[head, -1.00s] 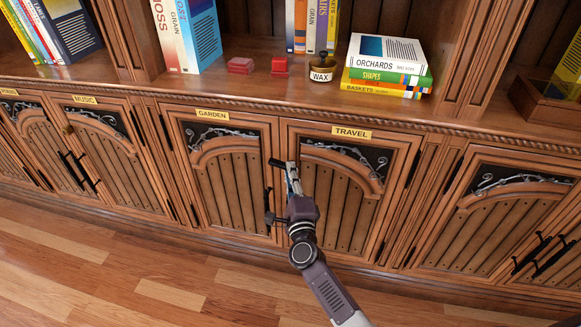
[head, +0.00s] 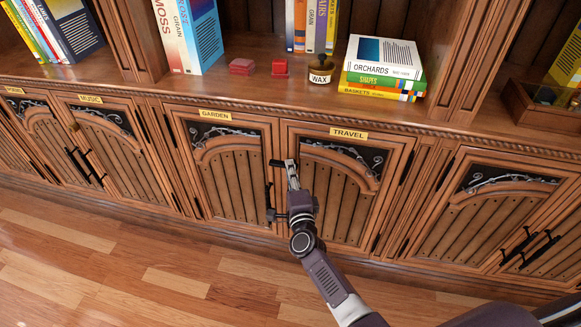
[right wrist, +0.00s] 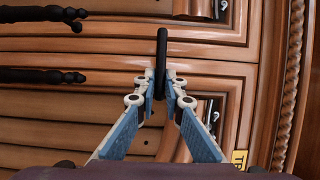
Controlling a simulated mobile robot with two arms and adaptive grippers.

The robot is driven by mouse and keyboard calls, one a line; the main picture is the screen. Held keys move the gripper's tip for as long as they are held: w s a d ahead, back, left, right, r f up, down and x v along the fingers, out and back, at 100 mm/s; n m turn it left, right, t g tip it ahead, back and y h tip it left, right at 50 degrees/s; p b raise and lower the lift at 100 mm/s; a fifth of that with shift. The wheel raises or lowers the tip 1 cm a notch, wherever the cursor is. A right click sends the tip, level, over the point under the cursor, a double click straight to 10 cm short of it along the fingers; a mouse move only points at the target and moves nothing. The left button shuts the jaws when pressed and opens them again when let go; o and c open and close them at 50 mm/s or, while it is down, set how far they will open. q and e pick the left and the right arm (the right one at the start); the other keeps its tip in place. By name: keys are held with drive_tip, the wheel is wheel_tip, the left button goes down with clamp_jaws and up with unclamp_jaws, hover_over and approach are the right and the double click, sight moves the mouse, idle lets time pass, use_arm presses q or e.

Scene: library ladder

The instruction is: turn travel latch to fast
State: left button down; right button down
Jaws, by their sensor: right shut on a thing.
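The travel latch is a black bar (head: 276,163) at the seam between the garden door (head: 228,178) and the travel door (head: 338,200). It lies about level across the seam in the head view. My right gripper (head: 291,170) is at the bar's right part. In the right wrist view the bar (right wrist: 161,60) stands between the two fingertips, and the right gripper (right wrist: 160,92) is shut on it. The fingers hide part of the bar and its mount. The travel label (head: 349,133) is above its door. My left gripper is out of view.
Black door handles (head: 269,198) hang just below the latch, one partly hidden by my arm. They show as dark bars (right wrist: 38,76) in the right wrist view. A shelf ledge above carries books (head: 383,68) and a wax jar (head: 320,70). The wooden floor (head: 130,270) is clear.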

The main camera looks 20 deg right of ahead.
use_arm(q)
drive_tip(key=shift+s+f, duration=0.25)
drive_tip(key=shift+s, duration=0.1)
use_arm(e)
drive_tip(key=c, duration=2)
unclamp_jaws()
drive_tip(key=s, duration=0.4)
drive_tip(key=s+a, duration=0.1)
drive_tip(key=s, duration=0.7)
drive_tip(key=shift+a, duration=0.4)
drive_tip(key=shift+w, duration=0.1)
